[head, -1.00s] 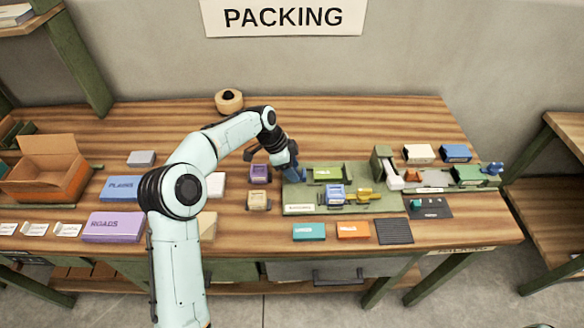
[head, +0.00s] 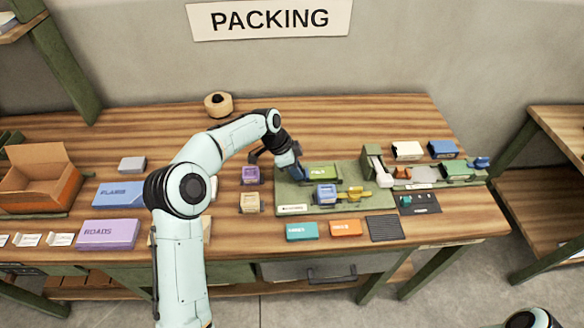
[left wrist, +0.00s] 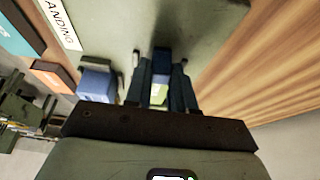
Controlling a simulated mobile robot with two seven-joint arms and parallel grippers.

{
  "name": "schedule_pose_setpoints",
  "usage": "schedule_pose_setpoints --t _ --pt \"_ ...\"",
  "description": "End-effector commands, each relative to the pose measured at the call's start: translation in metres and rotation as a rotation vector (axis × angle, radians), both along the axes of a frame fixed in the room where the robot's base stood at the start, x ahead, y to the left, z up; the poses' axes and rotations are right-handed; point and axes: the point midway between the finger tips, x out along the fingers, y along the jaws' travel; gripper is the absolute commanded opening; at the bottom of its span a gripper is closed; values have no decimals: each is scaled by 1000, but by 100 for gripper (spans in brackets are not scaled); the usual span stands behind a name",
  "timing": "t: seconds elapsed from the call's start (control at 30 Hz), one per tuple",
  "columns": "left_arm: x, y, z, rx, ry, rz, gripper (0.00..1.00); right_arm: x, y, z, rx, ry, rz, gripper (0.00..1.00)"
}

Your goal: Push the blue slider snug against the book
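The green book (head: 323,172) lies in the back lane of a green board (head: 348,208). My left gripper (head: 297,176) is low over the board's left end, just left of that book. The blue slider is largely hidden by the gripper in the head view. In the left wrist view a blue block (left wrist: 162,57), which looks like the slider, sits between the dark fingertips. Yellow-green of the book (left wrist: 159,92) shows between the fingers. I cannot tell if the fingers grip the block, or if slider and book touch. My right gripper is not in view.
Purple (head: 250,175) and tan (head: 250,203) blocks stand left of the board. Teal (head: 301,231) and orange (head: 345,228) boxes lie in front. A second fixture (head: 455,171) stands at right.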

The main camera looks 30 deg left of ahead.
Motion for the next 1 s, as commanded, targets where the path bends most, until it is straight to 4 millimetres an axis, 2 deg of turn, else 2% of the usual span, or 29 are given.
schedule_pose_setpoints --t 0.03,0.07,0.37,0.47,0.57,0.8,1.0 --pt "1 -5 0 -9 -3 -4 39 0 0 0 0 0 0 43" --pt "1 -5 0 -9 -3 -4 49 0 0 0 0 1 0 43" --pt "0 -2 1 -5 -2 -3 49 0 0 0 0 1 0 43" --pt "-1 0 7 -4 -4 -1 49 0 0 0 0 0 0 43" --pt "-3 5 21 -3 -5 0 49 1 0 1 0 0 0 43" --pt "-13 22 72 -4 -5 0 49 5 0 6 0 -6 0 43" --pt "-21 34 107 -5 -5 -1 49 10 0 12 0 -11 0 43"
